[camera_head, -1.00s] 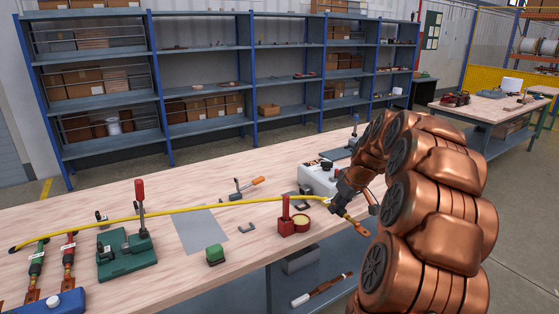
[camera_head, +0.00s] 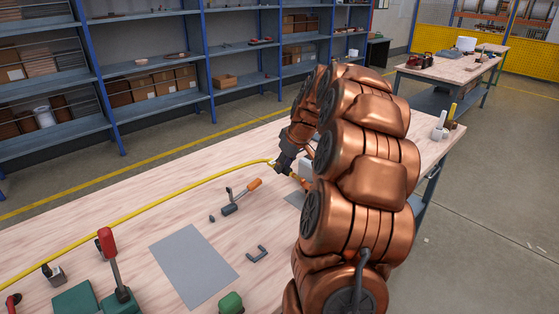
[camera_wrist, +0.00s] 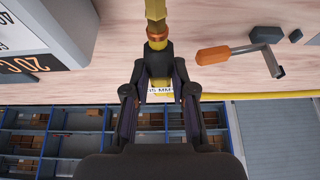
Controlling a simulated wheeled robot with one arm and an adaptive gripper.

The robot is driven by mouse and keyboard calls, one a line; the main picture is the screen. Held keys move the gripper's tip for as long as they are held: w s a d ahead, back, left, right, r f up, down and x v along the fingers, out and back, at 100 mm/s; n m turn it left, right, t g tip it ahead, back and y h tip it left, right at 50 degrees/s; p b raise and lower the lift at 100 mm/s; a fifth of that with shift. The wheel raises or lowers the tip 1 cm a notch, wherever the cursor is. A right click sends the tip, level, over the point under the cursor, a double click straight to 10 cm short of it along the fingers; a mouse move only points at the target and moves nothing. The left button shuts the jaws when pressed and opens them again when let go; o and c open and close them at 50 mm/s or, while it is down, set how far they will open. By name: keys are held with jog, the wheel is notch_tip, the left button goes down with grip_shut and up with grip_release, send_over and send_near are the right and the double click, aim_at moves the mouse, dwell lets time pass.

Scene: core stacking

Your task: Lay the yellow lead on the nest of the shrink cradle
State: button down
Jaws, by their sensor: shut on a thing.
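My gripper (camera_head: 287,162) is shut on the yellow lead (camera_head: 150,207) near its copper-ended tip, over the right part of the workbench. The lead runs from there across the bench to the left edge of the head view. In the wrist view my gripper (camera_wrist: 160,60) grips the lead (camera_wrist: 155,10), with a copper band and a white size label close to the fingers. I cannot pick out the shrink cradle or its nest for certain; my arm hides part of the bench.
A grey sheet (camera_head: 193,266), a dark U-shaped piece (camera_head: 257,254), a green block (camera_head: 231,303) and a red-handled toggle clamp (camera_head: 107,243) lie nearer. A light box with an orange display (camera_wrist: 35,40) shows in the wrist view.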

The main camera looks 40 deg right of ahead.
jog(key=shift+s+d, duration=0.3)
jog(key=shift+d, duration=0.05)
jog(key=shift+s+f+b, duration=0.1)
jog(key=shift+s+b, duration=0.05)
jog(key=shift+b, duration=0.35)
jog(key=b, duration=0.3)
send_over(284, 192)
jog(key=s, duration=0.2)
jog(key=shift+w+f, duration=0.15)
jog(key=shift+f, duration=1.25)
jog(key=shift+w+f, duration=0.1)
jog(key=shift+f, duration=1.3)
jog(key=shift+b, duration=0.85)
jog(key=shift+f+b, duration=0.6)
jog(key=shift+f, duration=0.5)
jog(key=c, duration=0.9)
grip_release()
